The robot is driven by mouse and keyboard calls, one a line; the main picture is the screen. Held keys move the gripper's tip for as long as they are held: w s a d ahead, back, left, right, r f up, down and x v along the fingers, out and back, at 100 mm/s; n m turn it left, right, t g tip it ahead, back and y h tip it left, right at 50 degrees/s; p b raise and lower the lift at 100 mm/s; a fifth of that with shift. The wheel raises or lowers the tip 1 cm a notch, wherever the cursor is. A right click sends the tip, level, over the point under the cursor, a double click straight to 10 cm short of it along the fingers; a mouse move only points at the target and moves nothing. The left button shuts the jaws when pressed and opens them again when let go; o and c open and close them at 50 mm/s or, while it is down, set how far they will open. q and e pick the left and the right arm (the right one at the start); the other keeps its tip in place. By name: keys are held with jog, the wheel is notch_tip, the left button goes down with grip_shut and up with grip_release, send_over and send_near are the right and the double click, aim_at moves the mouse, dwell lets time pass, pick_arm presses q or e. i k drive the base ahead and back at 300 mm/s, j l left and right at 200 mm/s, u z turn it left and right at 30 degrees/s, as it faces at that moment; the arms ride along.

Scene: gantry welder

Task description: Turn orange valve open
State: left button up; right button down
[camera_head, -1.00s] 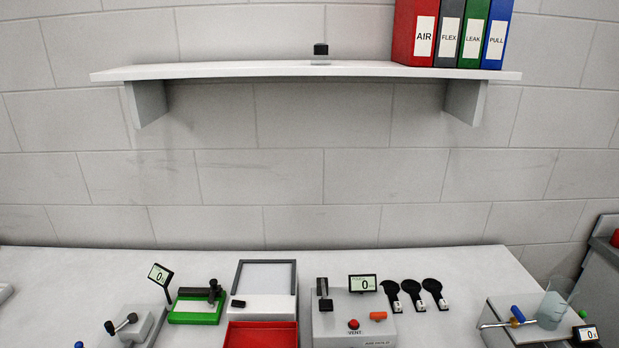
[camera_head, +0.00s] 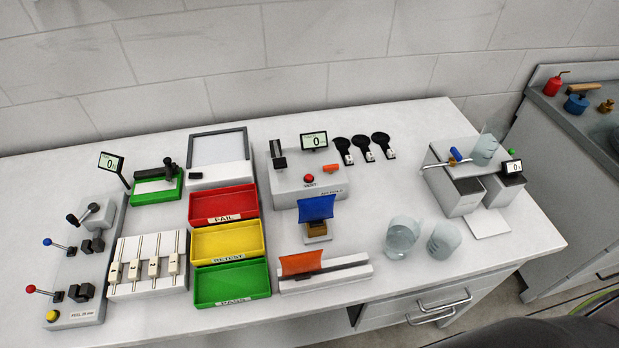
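A small orange valve handle (camera_head: 330,168) sits on top of a grey test box (camera_head: 310,186), to the right of its red VENT button (camera_head: 309,178). The handle lies roughly sideways across the box top. The box carries a display (camera_head: 314,140) reading 0 at its back and a dark clamp-like part (camera_head: 279,160) at its left. Neither of my grippers is in view.
Red (camera_head: 221,203), yellow (camera_head: 228,243) and green (camera_head: 232,284) trays stand left of the box. A blue piece on a stand (camera_head: 316,208) is in front of it. Several black paddles (camera_head: 361,147) lie right. Beakers (camera_head: 402,236) stand further right, with bare table between.

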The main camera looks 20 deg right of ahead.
aim_at(331, 168)
jog(key=k+l+z, duration=0.1)
jog(key=l+z, duration=0.2)
jog(key=l, duration=0.45)
jog(key=l+z, duration=0.35)
jog(key=l, duration=0.35)
jog(key=k+l, duration=0.05)
